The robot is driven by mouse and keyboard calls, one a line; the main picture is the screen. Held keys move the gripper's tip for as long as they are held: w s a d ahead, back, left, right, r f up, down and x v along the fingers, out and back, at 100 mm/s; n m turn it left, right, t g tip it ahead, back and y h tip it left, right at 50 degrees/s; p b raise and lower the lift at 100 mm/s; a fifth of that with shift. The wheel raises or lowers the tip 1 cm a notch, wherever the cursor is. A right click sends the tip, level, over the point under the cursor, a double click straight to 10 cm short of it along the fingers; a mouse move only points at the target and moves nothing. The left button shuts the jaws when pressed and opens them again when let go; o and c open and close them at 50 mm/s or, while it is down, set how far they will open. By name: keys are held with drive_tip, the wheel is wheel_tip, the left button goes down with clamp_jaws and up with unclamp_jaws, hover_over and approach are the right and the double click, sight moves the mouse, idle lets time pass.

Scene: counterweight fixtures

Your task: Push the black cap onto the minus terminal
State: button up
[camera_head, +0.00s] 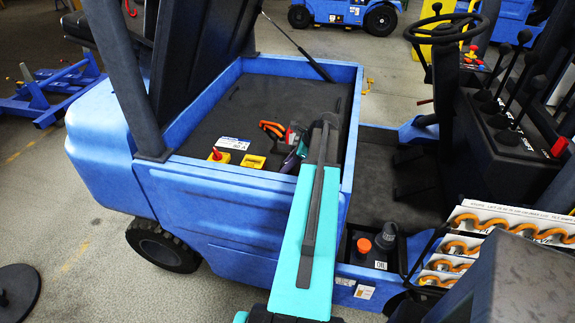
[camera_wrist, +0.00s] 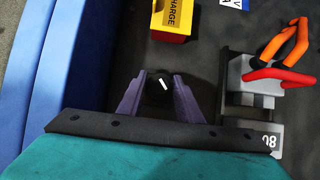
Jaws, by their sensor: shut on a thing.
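My gripper (camera_wrist: 160,84), with two purple fingers, is shut on the black cap (camera_wrist: 158,92), a round dark piece with a white dash on its top. The wrist view looks down on it over the dark floor of the blue compartment. In the head view my gripper (camera_head: 292,160) is at the compartment's near right part, largely covered by my arm, and the cap cannot be made out. The minus terminal is not visible in either view. I cannot tell whether the cap touches anything below it.
A yellow CHARGE box (camera_wrist: 172,18) stands just beyond the cap. To the right is a grey block (camera_wrist: 250,95) with orange and red handles (camera_wrist: 285,48). The blue compartment wall (camera_wrist: 68,70) runs along the left. A red button on a yellow base (camera_head: 219,156) stands farther left.

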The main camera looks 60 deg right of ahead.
drive_tip(key=shift+f+b, duration=0.3)
drive_tip(key=shift+f, duration=0.65)
idle(0.6)
drive_tip(key=o, duration=0.8)
drive_tip(key=shift+s+r, duration=0.1)
drive_tip(key=b+v, duration=0.3)
drive_tip(key=v, duration=1)
drive_tip(key=shift+r, duration=0.25)
drive_tip(key=shift+s+d, duration=0.1)
